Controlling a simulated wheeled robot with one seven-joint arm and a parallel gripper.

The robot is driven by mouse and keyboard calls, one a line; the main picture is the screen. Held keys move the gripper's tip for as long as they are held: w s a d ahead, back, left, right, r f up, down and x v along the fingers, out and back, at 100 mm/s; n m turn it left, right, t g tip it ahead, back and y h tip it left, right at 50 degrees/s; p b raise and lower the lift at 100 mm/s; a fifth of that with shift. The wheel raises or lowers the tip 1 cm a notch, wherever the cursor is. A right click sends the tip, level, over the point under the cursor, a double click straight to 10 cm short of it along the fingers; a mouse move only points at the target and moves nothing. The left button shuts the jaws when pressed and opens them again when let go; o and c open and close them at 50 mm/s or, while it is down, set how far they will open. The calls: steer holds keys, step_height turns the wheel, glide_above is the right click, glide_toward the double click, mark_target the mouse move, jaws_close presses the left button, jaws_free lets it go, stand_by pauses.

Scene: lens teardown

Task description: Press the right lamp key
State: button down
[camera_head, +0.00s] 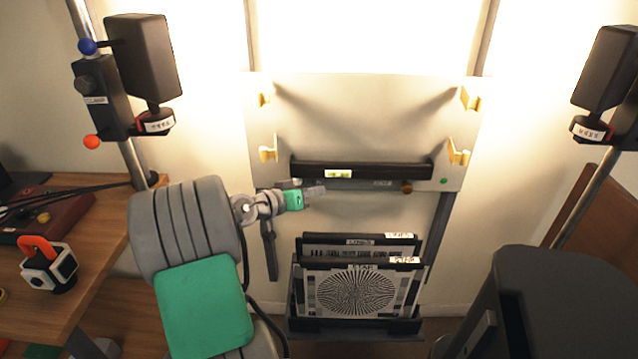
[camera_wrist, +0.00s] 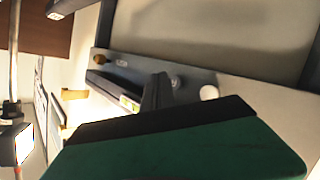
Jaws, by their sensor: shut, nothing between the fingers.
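The right lamp (camera_head: 605,68) is a black box head on a pole at the right edge, with its back towards me. A small labelled red and black part (camera_head: 590,131) sits under it; I cannot tell whether this is its key. The pale chart board (camera_head: 370,115) has a dark ledge (camera_head: 365,171), a brown knob (camera_head: 406,188) and a green dot (camera_head: 444,181). In the wrist view a white round disc (camera_wrist: 209,92) shows on the board's strip. My gripper (camera_head: 318,191) is shut and empty, in front of the board's lower left; its finger (camera_wrist: 156,92) shows beside the ledge.
A rack (camera_head: 350,331) of test charts stands below the board. The left lamp (camera_head: 143,55) is on a pole with a clamp (camera_head: 99,97). A wooden desk (camera_head: 105,230) with a white and orange device (camera_head: 48,262) is at left. Free space lies between board and right lamp.

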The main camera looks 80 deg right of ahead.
steer(key=shift+a, duration=0.1)
steer(key=a, duration=0.2)
steer(key=s+a, duration=0.1)
steer(key=a, duration=0.2)
steer(key=shift+s+a, duration=0.15)
steer(key=shift+a, duration=0.15)
steer(key=w+a+r+n+t+y+p, duration=0.35)
steer(key=w+a+t+p, duration=0.2)
steer(key=w+a, duration=0.6)
steer(key=w+a+r+n+t+y+p, duration=0.2)
steer(key=w+a+r+n+t+p, duration=0.3)
steer(key=w+a, duration=0.7)
steer(key=a+r+n+y+p, duration=0.3)
steer(key=a+r+n+p, duration=0.1)
steer(key=a, duration=0.8)
steer(key=a+r+n+y+p, duration=0.4)
steer(key=a+n, duration=0.1)
steer(key=a, duration=0.8)
steer(key=shift+s+a+p, duration=0.15)
steer(key=shift+a+p, duration=0.15)
steer(key=shift+p, duration=0.1)
